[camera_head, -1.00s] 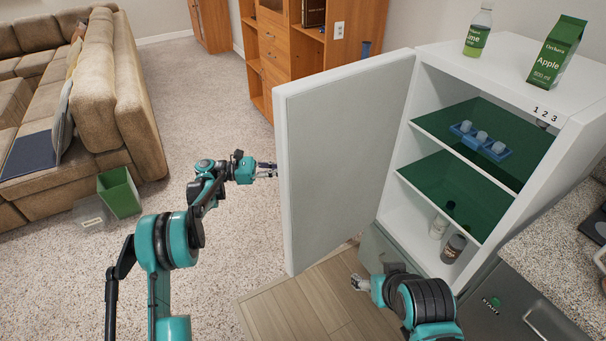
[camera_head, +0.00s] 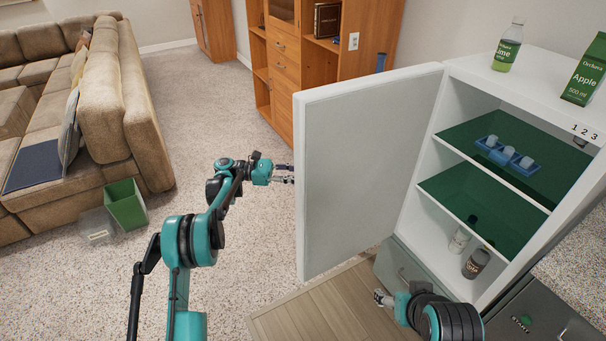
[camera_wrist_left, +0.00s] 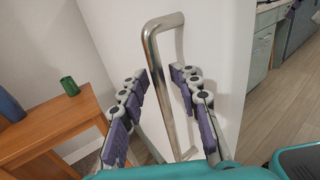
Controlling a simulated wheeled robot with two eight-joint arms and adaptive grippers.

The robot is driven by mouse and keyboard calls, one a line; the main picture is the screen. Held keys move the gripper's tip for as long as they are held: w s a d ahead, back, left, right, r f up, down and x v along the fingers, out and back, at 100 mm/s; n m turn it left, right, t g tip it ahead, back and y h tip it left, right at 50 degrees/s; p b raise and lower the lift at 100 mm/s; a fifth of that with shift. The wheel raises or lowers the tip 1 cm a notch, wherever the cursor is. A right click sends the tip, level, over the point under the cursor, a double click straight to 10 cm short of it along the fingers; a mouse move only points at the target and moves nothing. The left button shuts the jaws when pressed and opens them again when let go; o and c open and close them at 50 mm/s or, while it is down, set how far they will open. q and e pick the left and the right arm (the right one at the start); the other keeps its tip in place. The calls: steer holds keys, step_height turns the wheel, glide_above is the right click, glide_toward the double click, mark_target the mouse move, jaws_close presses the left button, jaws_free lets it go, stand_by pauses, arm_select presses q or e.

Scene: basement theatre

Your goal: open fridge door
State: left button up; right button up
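The white fridge door (camera_head: 365,165) stands wide open, swung out to the left of the fridge body (camera_head: 482,75). Its inner face and the green shelves (camera_head: 490,150) show in the head view. My left gripper (camera_head: 292,173) is at the door's free edge, on its outer side, partly hidden by the door. In the left wrist view, a metal bar handle (camera_wrist_left: 156,65) runs between the left gripper's (camera_wrist_left: 162,92) spread purple fingers, with gaps beside it. My right gripper (camera_head: 383,298) is low in front of the fridge, away from the door; its fingers are too small to judge.
A lime bottle (camera_head: 507,46) and an apple carton (camera_head: 588,70) stand on the fridge top. A blue holder (camera_head: 503,153) and small bottles (camera_head: 476,263) are inside. A wooden cabinet (camera_head: 325,60) stands behind the door.

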arm_select(q)
steer(key=shift+d, duration=0.15)
steer(key=a, duration=1.2)
steer(key=shift+a, duration=0.1)
